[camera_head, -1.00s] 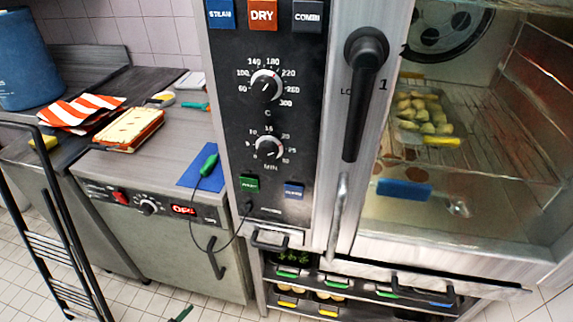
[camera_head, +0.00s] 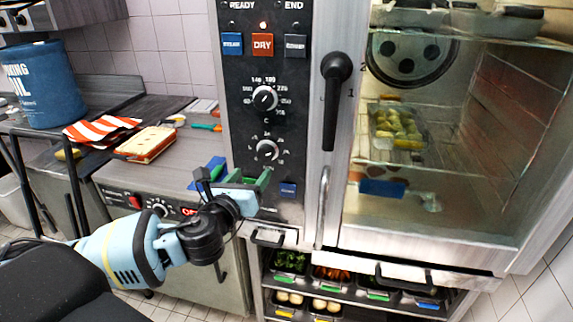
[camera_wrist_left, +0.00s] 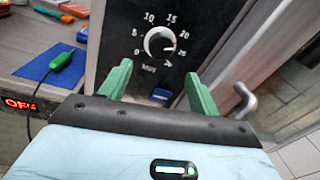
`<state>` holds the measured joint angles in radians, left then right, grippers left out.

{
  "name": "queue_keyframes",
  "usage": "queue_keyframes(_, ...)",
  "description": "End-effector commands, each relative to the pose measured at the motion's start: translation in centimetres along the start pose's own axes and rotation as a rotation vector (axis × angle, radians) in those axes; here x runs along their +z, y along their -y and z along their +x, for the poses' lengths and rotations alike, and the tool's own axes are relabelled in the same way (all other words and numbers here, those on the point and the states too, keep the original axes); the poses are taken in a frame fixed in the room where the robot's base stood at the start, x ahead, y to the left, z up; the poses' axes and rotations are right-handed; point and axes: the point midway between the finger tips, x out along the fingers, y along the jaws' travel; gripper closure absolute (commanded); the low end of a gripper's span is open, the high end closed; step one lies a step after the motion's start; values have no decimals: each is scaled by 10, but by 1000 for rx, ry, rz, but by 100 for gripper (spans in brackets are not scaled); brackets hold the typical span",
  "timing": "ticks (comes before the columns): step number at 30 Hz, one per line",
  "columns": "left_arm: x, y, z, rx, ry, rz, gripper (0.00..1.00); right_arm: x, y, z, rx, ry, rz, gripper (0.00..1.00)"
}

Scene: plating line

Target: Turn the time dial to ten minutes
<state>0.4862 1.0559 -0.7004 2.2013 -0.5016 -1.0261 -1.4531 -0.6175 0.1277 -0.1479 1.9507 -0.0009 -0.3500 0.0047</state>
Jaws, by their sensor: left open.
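The time dial (camera_head: 267,150) is a small black knob with a pale ring and minute marks, on the oven's dark control panel (camera_head: 236,105), below the temperature dial (camera_head: 265,98). It also shows in the left wrist view (camera_wrist_left: 160,41); its exact setting is hard to read. My left gripper (camera_head: 250,178) is open and empty, its green fingers just below the dial in the head view. In the left wrist view the fingers (camera_wrist_left: 158,72) stand apart, with the dial beyond them and between them. They do not appear to touch it. My right gripper is not in view.
A black door handle (camera_head: 335,100) stands right of the dials. A blue button (camera_head: 288,190) is below the time dial. A green-handled probe (camera_wrist_left: 62,60) lies on a blue mat at the left. Food trays sit on racks below the oven.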

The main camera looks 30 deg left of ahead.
Motion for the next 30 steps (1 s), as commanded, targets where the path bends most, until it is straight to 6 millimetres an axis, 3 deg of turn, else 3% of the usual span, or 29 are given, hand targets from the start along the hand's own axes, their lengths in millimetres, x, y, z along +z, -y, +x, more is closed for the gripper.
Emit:
queue_keyframes(10, 6, -1, 7, 4, 15, 28, 38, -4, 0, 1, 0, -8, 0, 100)
queue_keyframes(21, 7, -2, 58, 5, 14, 26, 38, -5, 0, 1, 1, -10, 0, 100)
queue_keyframes(30, 7, -2, 78, 5, 13, 26, 38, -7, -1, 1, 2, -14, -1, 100)
